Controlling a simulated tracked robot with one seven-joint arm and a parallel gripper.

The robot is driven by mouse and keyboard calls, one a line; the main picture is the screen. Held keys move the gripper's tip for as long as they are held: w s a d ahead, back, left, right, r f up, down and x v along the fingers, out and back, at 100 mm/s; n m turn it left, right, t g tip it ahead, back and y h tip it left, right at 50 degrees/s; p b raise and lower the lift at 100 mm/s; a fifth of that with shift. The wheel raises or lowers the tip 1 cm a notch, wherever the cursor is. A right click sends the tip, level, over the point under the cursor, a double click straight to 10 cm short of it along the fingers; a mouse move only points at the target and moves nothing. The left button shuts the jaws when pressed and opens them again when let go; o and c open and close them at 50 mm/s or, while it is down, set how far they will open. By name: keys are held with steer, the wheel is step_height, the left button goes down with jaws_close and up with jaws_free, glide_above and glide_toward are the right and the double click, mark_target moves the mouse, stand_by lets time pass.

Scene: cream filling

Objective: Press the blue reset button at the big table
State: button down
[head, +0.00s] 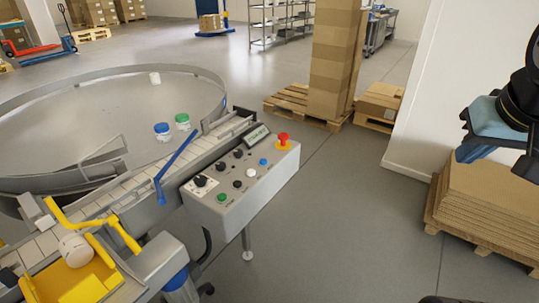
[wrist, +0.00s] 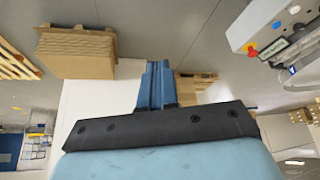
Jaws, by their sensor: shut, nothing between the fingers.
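The blue reset button (head: 263,162) is on the sloped grey control panel (head: 240,190) beside the big round table (head: 70,115). It sits near a red emergency stop on a yellow base (head: 283,141), with a white button (head: 251,172) close by. In the wrist view the blue button (wrist: 276,25) shows at the top right. My gripper (head: 467,152) is at the right of the head view, well apart from the panel. In the wrist view its blue fingers (wrist: 156,84) are shut together with nothing between them.
A blue lever (head: 176,165) and a yellow guide (head: 95,225) stand over the conveyor left of the panel. Two jars, blue-lidded (head: 162,132) and green-lidded (head: 182,121), stand on the table. A cardboard stack (head: 490,205) is below my gripper. The floor between is clear.

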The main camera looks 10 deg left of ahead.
steer(key=w+a, duration=0.9)
steer(key=w, duration=0.2)
steer(key=t+y, duration=0.1)
steer(key=y, duration=0.5)
glide_above(265, 162)
step_height(265, 162, down, 15)
steer(key=shift+r, duration=0.15)
steer(key=shift+s, duration=0.1)
steer(key=shift+f, duration=4.35)
steer(key=shift+f, duration=0.15)
steer(key=shift+f, duration=0.25)
